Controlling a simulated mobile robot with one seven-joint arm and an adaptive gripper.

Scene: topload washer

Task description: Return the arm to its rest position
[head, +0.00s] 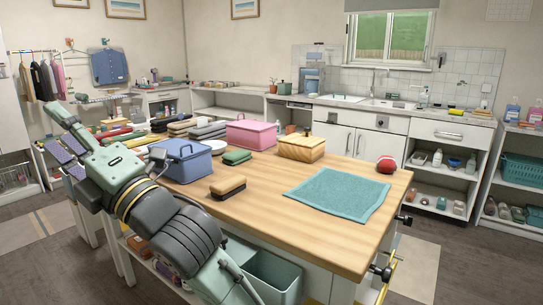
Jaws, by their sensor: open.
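My arm (150,205) rises from the bottom centre of the head view and reaches to the left, along the near left side of the wooden-topped table (255,205).
A teal bin (272,278) sits below. Counters line the walls. Floor shows right of the table.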

